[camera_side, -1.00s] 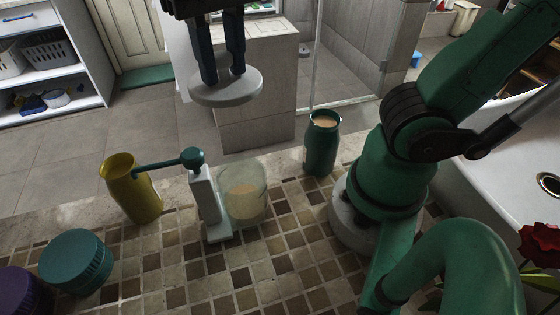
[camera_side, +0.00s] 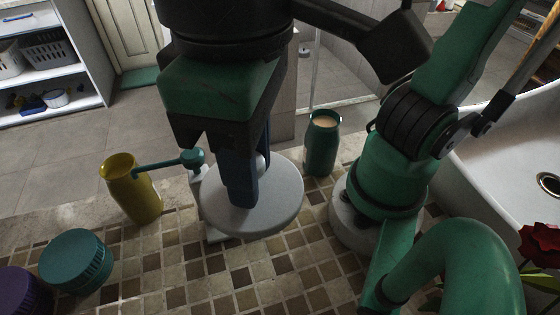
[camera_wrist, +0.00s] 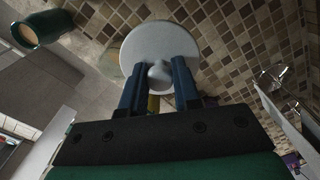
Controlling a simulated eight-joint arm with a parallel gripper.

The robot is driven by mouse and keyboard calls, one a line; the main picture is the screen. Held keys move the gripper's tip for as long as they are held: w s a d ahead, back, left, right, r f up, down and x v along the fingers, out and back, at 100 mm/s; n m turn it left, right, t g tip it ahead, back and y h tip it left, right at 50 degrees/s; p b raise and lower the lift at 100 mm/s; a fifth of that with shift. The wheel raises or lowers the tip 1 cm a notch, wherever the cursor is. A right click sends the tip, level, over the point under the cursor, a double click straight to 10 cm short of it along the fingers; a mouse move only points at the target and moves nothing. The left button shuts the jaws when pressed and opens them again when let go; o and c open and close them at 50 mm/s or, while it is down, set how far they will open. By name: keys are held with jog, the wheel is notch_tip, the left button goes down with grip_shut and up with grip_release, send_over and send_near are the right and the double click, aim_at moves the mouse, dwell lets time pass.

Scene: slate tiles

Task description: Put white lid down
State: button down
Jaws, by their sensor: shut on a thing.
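The white lid (camera_side: 278,205) is a round, pale disc with a small knob on top. My gripper (camera_side: 248,192) points down and is shut on that knob. In the side view the lid looks roughly level, above the tiled counter in front of the pump bottle. In the wrist view the lid (camera_wrist: 150,38) lies past my fingertips, with the knob (camera_wrist: 159,74) between the two blue fingers.
A white pump bottle with a teal spout (camera_side: 191,158) stands left of the lid, partly hidden. A yellow tumbler (camera_side: 135,190) is farther left, near teal (camera_side: 76,262) and purple (camera_side: 22,292) lidded jars. A green bottle (camera_side: 322,145) stands close right. Front tiles are clear.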

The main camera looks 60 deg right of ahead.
aim_at(279, 211)
jog(key=shift+s+a+f+n, duration=0.2)
jog(key=shift+s+f+n, duration=0.2)
jog(key=shift+s, duration=0.2)
jog(key=shift+s+a+f+n, duration=0.2)
jog(key=shift+s+f+n, duration=0.15)
jog(key=shift+s, duration=0.2)
jog(key=shift+s+a+f, duration=0.1)
jog(key=shift+s+f, duration=0.1)
jog(key=shift+f, duration=0.1)
notch_tip(279, 211, down, 20)
jog(key=shift+r, duration=0.15)
jog(key=c, duration=0.6)
grip_release()
jog(key=shift+c, duration=0.2)
notch_tip(279, 211, up, 12)
